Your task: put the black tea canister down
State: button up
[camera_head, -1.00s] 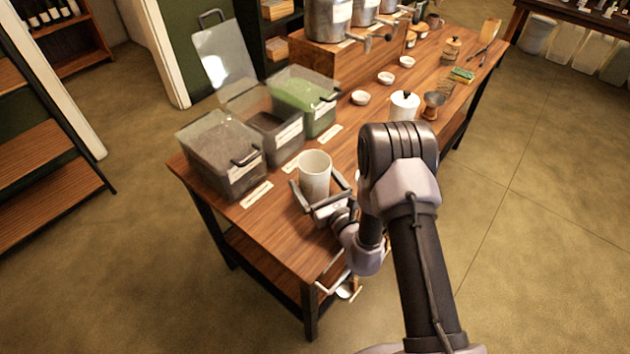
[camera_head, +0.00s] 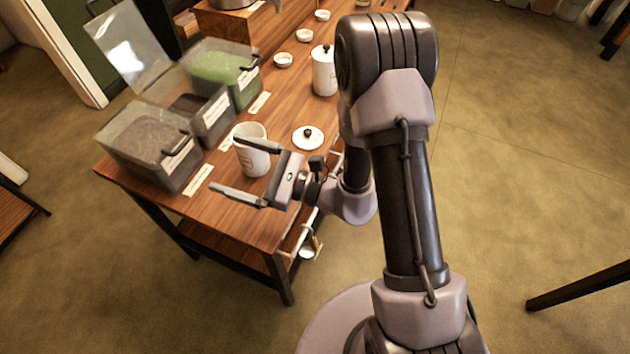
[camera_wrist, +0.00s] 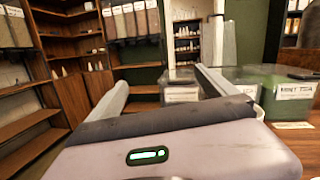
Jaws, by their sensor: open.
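A white, lidless canister (camera_head: 251,161) with a small label stands upright on the wooden table; I cannot read which tea it names. My gripper (camera_head: 226,165) is open and empty, its fingers spread. In the head view, one finger crosses in front of the canister's upper part and the other lies in front of and below it. Whether they touch it I cannot tell. The wrist view shows the open gripper (camera_wrist: 160,84) with nothing between its fingers; the canister is not recognisable there. A white lid with a black knob (camera_head: 308,137) lies on the table to the right.
Clear bins of dark tea (camera_head: 150,150) and green tea (camera_head: 222,72) stand behind the canister, one with its lid raised. A lidded white canister (camera_head: 324,75) and small white bowls (camera_head: 283,60) stand farther back. The table's front edge is close to my arm.

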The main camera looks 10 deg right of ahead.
jog(key=s+a+r+n+g+y, duration=0.1)
jog(key=s+a+r+n+g, duration=0.2)
jog(key=s+r+n+g, duration=0.4)
jog(key=s+d+n+g+h, duration=0.2)
jog(key=s+n+g+h, duration=0.5)
jog(key=s, duration=0.6)
jog(key=w+d+r+n+t+h, duration=0.1)
jog(key=d+t+h, duration=0.3)
jog(key=d, duration=0.4)
jog(key=w+d+r+n+t+h, duration=0.1)
jog(key=d+r+n+t+h, duration=0.2)
jog(key=d+t+h, duration=0.2)
jog(key=d+t, duration=0.1)
jog(key=d, duration=0.2)
jog(key=shift+w+r, duration=0.2)
